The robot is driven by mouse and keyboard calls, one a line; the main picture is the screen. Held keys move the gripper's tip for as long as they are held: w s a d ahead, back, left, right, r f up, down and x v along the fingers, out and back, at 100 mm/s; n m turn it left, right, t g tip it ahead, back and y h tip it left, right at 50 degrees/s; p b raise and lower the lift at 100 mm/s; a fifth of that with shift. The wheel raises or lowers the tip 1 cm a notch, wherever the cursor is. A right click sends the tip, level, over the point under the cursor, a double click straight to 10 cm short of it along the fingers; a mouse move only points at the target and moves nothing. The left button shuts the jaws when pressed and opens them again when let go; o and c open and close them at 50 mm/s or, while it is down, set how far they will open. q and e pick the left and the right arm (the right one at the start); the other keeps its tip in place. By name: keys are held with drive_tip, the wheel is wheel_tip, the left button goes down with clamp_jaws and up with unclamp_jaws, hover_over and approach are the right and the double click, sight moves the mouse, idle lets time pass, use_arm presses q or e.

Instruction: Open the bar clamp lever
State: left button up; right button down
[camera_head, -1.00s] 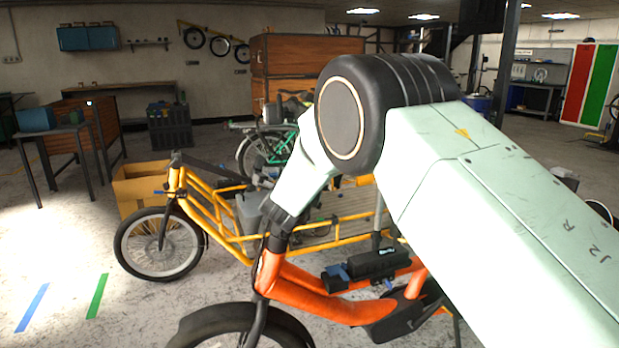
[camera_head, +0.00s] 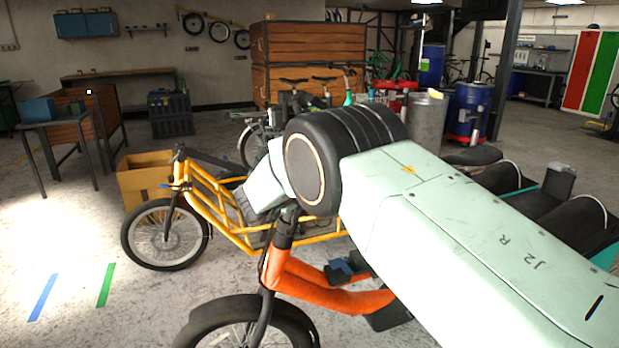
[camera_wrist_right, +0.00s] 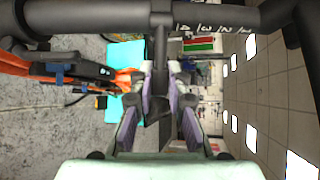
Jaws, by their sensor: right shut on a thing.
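In the right wrist view, my right gripper (camera_wrist_right: 160,92) has its purple-padded fingers on either side of a dark, narrow lever-like part (camera_wrist_right: 160,58). The gripper is shut on it. This part joins a thick black bar (camera_wrist_right: 90,20) that crosses the top of the view. I take it as the bar clamp lever, but the clamp's detail is too dark to make out. In the head view, my right arm hides the gripper and the handlebar area of the orange bike (camera_head: 335,296). My left gripper is in neither view.
The yellow cargo bike (camera_head: 225,200) stands behind the orange one, beside a yellow-orange box (camera_head: 143,182). Dark seats and a teal-edged bike part (camera_head: 535,195) show behind my arm at right. A blue barrel (camera_head: 468,112) stands farther back.

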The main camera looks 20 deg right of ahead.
drive_tip(key=shift+w+a+r+m+g, duration=0.15)
drive_tip(key=shift+a+r+m+g, duration=0.2)
drive_tip(key=shift+r, duration=0.1)
drive_tip(key=shift+a+f, duration=0.1)
drive_tip(key=c, duration=1.4)
unclamp_jaws()
drive_tip(key=shift+a+g+h, duration=0.1)
drive_tip(key=shift+g+h, duration=0.15)
drive_tip(key=shift+h, duration=0.05)
drive_tip(key=shift+o, duration=0.6)
drive_tip(key=shift+f, duration=0.15)
drive_tip(key=shift+d, duration=0.2)
drive_tip(key=v, duration=0.7)
drive_tip(key=shift+s+a, duration=0.2)
drive_tip(key=shift+s, duration=0.1)
